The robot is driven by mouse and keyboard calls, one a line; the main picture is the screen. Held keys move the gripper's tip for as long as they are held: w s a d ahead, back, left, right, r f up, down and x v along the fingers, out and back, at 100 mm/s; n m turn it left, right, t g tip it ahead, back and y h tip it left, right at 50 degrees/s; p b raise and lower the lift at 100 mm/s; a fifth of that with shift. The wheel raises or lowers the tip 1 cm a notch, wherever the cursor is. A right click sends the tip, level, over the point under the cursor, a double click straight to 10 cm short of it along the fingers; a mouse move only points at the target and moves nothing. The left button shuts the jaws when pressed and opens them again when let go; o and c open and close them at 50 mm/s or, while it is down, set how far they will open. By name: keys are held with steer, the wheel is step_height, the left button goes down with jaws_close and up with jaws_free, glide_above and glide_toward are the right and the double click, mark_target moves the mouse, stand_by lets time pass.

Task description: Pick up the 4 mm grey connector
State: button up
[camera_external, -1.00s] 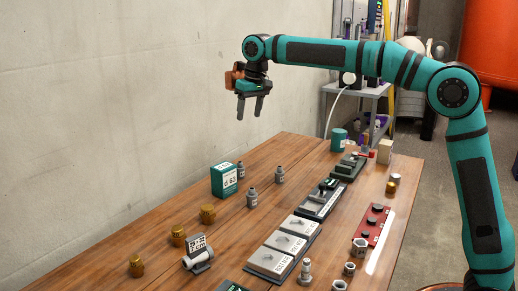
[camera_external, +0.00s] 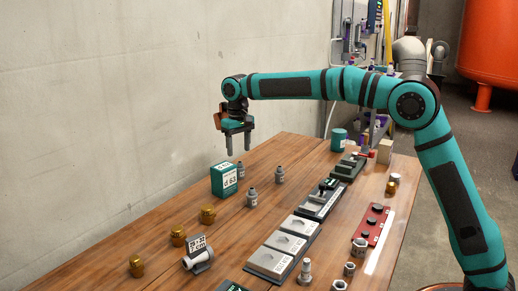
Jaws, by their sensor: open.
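Small grey connectors with pale labels stand upright on the wooden table. One (camera_external: 252,198) is in front of the green box, one (camera_external: 279,175) stands to the right, and one (camera_external: 241,169) shows behind the box. The labels are too small to read, so I cannot tell which one is 4 mm. My gripper (camera_external: 238,153) points down with its two fingers apart and nothing between them. Its fingertips appear just above the rear connector in the picture; the exact height gap is unclear.
A green box (camera_external: 224,180) with a white label stands close to the connectors. Brass fittings (camera_external: 208,214) and a labelled grey pipe piece (camera_external: 197,261) lie nearer the front. Grey trays (camera_external: 272,262) and a red rack (camera_external: 370,233) occupy the right side. A concrete wall is at left.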

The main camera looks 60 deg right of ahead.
mark_target(240, 167)
steer(key=f, duration=0.9)
steer(key=shift+s+d, duration=0.1)
steer(key=shift+s, duration=0.1)
steer(key=c, duration=1.1)
